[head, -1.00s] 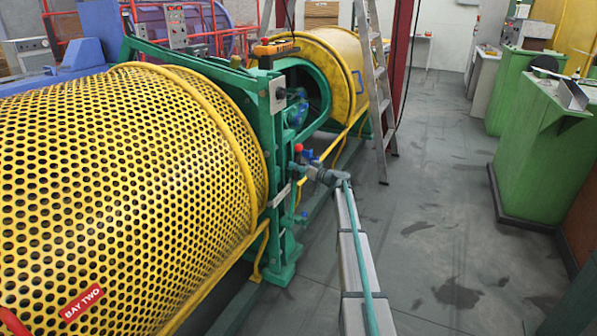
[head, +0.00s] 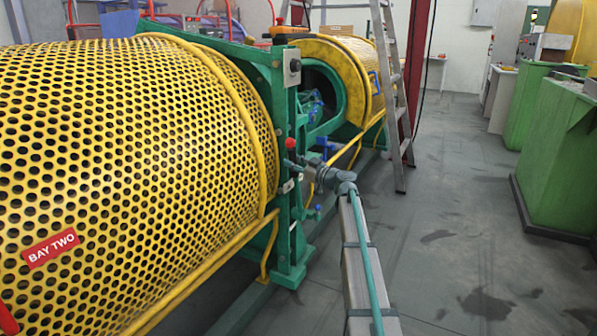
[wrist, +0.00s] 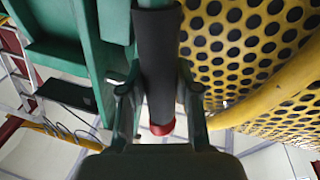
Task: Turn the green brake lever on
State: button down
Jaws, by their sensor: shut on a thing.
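The green brake lever has a black grip sleeve (wrist: 156,60) and a red end, and its red knob (head: 290,143) stands up beside the green frame in the head view. My gripper (head: 299,164) is shut on the lever just below the knob. The lever's pivot is hidden from the head view by the frame and gripper.
The yellow perforated guard (head: 120,150) with a red BAY TWO sign fills the left. The green upright frame (head: 283,90) stands close to my gripper. A stepladder (head: 395,110) is behind, and green cabinets (head: 560,150) stand at the right. Open floor (head: 440,200) lies between.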

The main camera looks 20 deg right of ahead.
jog(key=shift+s+a+f+n+b, duration=0.35)
jog(key=shift+s+a+b, duration=0.25)
jog(key=shift+b, duration=0.3)
jog(key=shift+s+a+f+n+b, duration=0.25)
jog(key=shift+s+a+n+b, duration=0.25)
jog(key=shift+b, duration=0.35)
jog(key=shift+s+a+y, duration=0.1)
jog(key=shift+a+y, duration=0.05)
jog(key=shift+y, duration=0.15)
jog(key=c, duration=0.8)
grip_release()
jog(key=v, duration=1.2)
jog(key=shift+r, duration=0.1)
